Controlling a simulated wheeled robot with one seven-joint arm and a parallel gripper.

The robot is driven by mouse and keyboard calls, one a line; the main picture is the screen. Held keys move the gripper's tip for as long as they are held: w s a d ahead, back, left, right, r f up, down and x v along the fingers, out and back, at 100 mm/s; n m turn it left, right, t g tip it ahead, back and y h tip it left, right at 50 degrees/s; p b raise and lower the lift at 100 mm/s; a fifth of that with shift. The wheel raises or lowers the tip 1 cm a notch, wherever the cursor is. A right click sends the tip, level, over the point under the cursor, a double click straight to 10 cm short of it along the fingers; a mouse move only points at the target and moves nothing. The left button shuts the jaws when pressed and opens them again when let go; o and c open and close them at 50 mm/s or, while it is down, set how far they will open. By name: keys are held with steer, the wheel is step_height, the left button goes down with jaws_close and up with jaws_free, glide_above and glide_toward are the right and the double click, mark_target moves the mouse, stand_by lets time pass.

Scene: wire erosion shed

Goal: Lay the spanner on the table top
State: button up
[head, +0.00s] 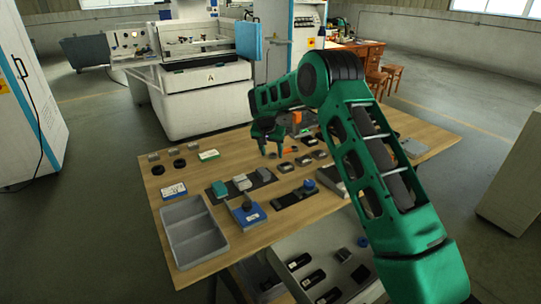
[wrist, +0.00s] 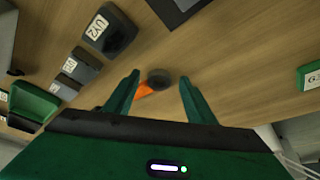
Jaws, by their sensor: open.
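The wooden table top (head: 290,222) carries many small items, and I cannot make out a spanner for certain on it. My gripper (head: 271,150) is open above the far part of the table. In the wrist view its two green fingers (wrist: 158,98) are apart, with nothing held between them. A small orange piece (wrist: 144,90) lies against a dark round part (wrist: 159,77), beyond and between the fingertips. An orange piece also shows just right of the fingers in the head view (head: 291,149).
A grey divided tray (head: 192,225) sits at the near left corner. A blue-based block (head: 247,214) and dark strips with blocks fill the middle. A lower shelf holds dark items.

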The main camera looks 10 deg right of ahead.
steer(key=v, duration=1.1)
steer(key=s+d+r+g, duration=0.1)
steer(key=s+d+r, duration=0.5)
steer(key=s+d, duration=0.5)
steer(key=s+d+r+g, duration=0.1)
steer(key=s+d+r, duration=0.55)
steer(key=s, duration=0.85)
steer(key=s+f+g+y, duration=0.1)
steer(key=s+f, duration=0.2)
steer(key=s, duration=1.4)
steer(key=s+d+f+y, duration=0.1)
steer(key=s+f, duration=0.1)
steer(key=s, duration=1.5)
steer(key=shift+d+f+g, duration=0.35)
steer(key=shift+f+g, duration=0.05)
